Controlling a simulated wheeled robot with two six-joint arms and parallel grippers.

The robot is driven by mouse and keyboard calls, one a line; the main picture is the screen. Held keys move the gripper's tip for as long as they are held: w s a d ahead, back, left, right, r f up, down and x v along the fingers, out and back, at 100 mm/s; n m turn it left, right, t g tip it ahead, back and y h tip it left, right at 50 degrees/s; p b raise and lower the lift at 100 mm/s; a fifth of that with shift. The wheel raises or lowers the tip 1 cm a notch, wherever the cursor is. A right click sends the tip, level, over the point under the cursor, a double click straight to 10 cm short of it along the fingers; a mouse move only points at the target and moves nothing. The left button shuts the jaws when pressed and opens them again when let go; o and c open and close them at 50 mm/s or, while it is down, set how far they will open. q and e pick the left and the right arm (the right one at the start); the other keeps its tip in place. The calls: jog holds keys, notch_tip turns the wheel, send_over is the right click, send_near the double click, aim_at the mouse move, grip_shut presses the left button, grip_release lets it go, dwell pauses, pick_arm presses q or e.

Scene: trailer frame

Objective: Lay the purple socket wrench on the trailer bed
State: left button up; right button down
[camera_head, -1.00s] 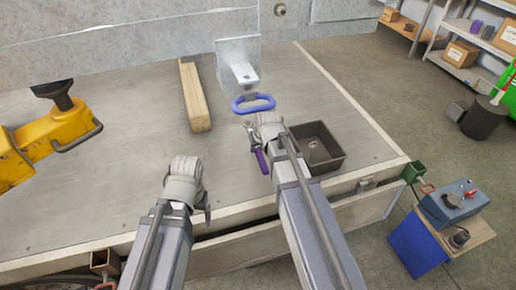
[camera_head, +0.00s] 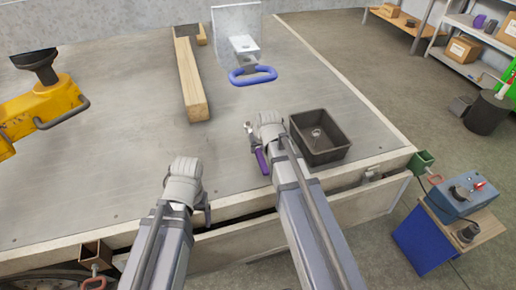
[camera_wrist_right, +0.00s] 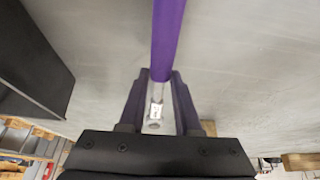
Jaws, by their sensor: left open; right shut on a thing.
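The purple socket wrench (camera_head: 262,160) is in my right gripper (camera_head: 250,128), over the near part of the grey trailer bed (camera_head: 110,160). In the right wrist view, the fingers (camera_wrist_right: 158,95) are shut on its metal part and the purple handle (camera_wrist_right: 168,35) extends up the picture. Bed surface lies behind it; I cannot tell whether the wrench touches the bed. My left gripper (camera_head: 207,205) is open and empty near the bed's front edge, its fingers mostly hidden by the wrist.
A dark open bin (camera_head: 325,153) stands just right of my right gripper. A blue ring handle (camera_head: 253,77) on a metal bracket (camera_head: 237,25) is beyond it. A wooden beam (camera_head: 191,85) and a yellow jack-like part (camera_head: 40,112) lie farther left. Bed between them is clear.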

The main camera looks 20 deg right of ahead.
jog(key=shift+f+b, duration=1.45)
jog(key=shift+b, duration=0.05)
dwell(0.4)
grip_release()
dwell(0.4)
dwell(0.5)
jog(key=shift+r, duration=0.15)
jog(key=p+v, duration=0.7)
jog(key=shift+s+r, duration=0.2)
jog(key=shift+r, duration=0.15)
jog(key=shift+f, duration=0.1)
